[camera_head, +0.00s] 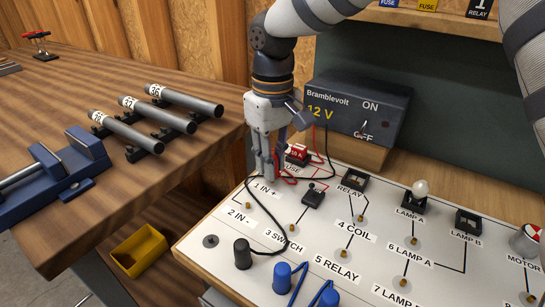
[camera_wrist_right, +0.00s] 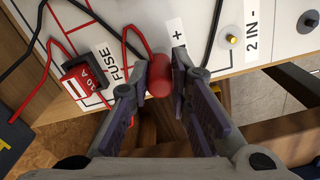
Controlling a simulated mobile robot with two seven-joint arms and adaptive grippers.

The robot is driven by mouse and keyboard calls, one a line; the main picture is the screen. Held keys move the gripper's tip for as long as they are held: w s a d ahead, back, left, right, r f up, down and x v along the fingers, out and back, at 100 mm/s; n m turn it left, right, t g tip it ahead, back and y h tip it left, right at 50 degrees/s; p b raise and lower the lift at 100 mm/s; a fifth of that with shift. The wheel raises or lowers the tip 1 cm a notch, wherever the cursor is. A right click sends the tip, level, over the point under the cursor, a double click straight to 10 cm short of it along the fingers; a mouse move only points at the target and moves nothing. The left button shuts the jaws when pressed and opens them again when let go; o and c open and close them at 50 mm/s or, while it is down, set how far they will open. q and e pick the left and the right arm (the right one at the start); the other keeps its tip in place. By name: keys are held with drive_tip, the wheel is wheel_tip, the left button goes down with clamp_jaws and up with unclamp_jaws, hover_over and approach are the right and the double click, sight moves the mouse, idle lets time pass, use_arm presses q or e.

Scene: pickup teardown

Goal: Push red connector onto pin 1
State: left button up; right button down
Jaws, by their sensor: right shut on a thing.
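My right gripper (camera_head: 272,171) points down at the board (camera_head: 215,262) beside the label 1 IN +. In the right wrist view, the red connector (camera_wrist_right: 160,82) is held between the fingertips of my right gripper (camera_wrist_right: 161,68), with its red lead (camera_wrist_right: 131,30) running off to the upper left. In the head view the fingers hide the connector. Pin 1 is hidden in both views, so I cannot tell whether the connector touches it. The + label (camera_wrist_right: 177,37) is right by the connector. My left gripper is not in view.
A black connector (camera_head: 242,253) stands near 2 IN -, its lead looping by the gripper. The red fuse (camera_head: 298,154) and the Bramblevolt supply (camera_head: 357,107) are close behind. Blue connectors (camera_head: 282,278) stand in front. Tubes (camera_head: 157,110) and a vise (camera_head: 60,180) occupy the left bench.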

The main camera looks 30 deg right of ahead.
sight(273, 156)
drive_tip(key=shift+f, duration=0.7)
drive_tip(key=c, duration=1.4)
unclamp_jaws()
wheel_tip(273, 156, up, 12)
drive_tip(key=shift+r, duration=0.1)
